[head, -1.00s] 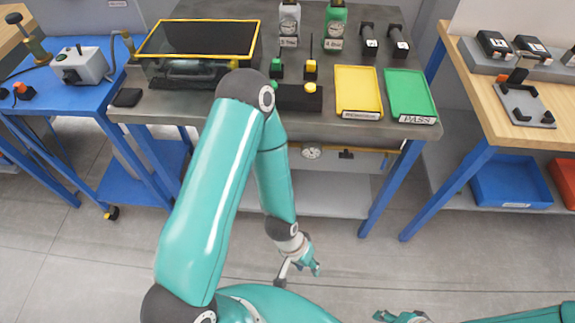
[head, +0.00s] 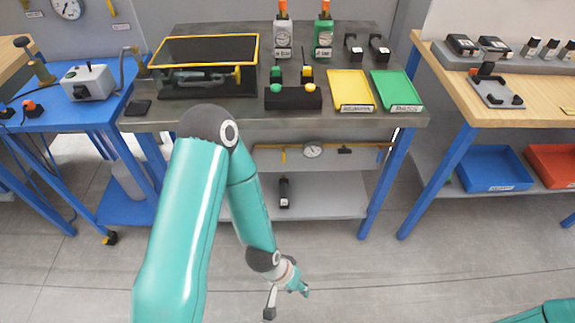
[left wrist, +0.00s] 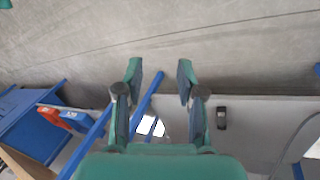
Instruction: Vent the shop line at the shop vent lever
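Under the middle bench, in the head view, a yellow line (head: 365,146) runs along a pale panel. It carries a round white gauge (head: 313,150), a small black fitting (head: 344,150) and a yellow upright piece (head: 283,154). I cannot tell which of these is the shop vent lever; no label there is readable. My left gripper (head: 287,301) is low over the floor in front of the bench, well apart from the line. In the left wrist view its fingers (left wrist: 160,82) are spread with nothing between them. My right gripper is out of view.
The middle bench (head: 215,112) holds a yellow-framed case (head: 207,48), a yellow tray (head: 352,88) and a green tray (head: 397,88). A black device (head: 284,192) stands on its lower shelf (head: 330,199). Blue bench legs (head: 384,185) flank that shelf. The floor in front is clear.

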